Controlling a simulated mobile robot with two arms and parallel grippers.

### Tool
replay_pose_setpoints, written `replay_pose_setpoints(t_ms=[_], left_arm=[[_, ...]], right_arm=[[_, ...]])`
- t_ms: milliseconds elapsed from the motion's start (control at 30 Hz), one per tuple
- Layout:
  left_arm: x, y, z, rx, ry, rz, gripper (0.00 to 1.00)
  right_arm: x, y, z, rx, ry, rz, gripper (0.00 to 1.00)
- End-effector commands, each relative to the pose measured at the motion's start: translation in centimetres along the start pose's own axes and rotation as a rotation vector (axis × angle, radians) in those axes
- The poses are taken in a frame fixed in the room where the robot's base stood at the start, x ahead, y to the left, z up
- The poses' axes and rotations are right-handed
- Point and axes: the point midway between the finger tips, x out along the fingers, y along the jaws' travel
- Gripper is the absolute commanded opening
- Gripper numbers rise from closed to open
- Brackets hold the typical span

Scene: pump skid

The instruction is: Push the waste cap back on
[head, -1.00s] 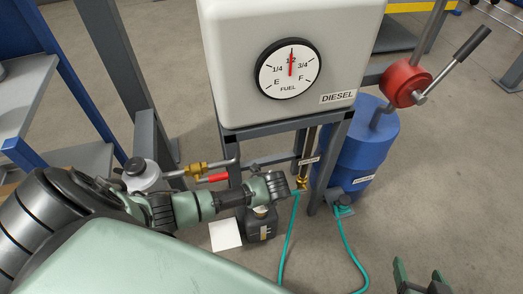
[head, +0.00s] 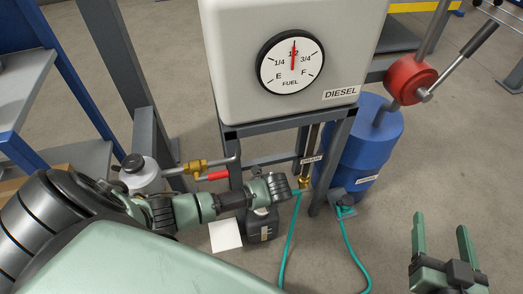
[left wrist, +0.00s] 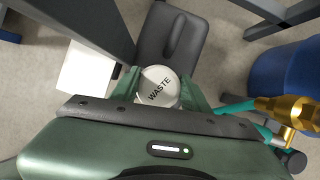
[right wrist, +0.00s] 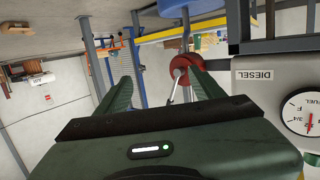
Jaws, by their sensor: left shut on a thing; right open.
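The white waste cap (left wrist: 158,88), lettered WASTE, shows in the left wrist view between the fingers of my left gripper (left wrist: 160,97), which is shut on it. The dark waste can (left wrist: 171,35) lies just beyond and under the cap. In the head view the can (head: 262,228) stands on the floor below my left gripper (head: 267,188), which hides the cap. I cannot tell whether the cap touches the can's neck. My right gripper (head: 441,228) is open and empty at the lower right of the head view, away from the can.
The diesel tank (head: 285,60) stands on a grey frame above and behind the can. A brass drain fitting (head: 305,182) with a green hose (head: 290,240) is right of my left gripper. A blue drum (head: 370,145) stands behind. A white sheet (head: 225,235) lies beside the can.

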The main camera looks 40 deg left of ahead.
Motion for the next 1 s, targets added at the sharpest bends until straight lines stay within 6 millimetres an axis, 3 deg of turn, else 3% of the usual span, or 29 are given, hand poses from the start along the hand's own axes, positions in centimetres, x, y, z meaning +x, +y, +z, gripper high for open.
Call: replay_pose_setpoints(t_ms=[200,1000], left_arm=[[0.4,0.0,-0.1,0.000,0.000,0.000,0.00],[0.3,-0.1,0.0,-0.001,-0.004,-0.002,0.00]], right_arm=[[0.2,-0.3,-2.0,0.002,0.103,-0.006,0.68],[0.1,-0.1,-0.7,0.001,0.032,-0.001,0.68]])
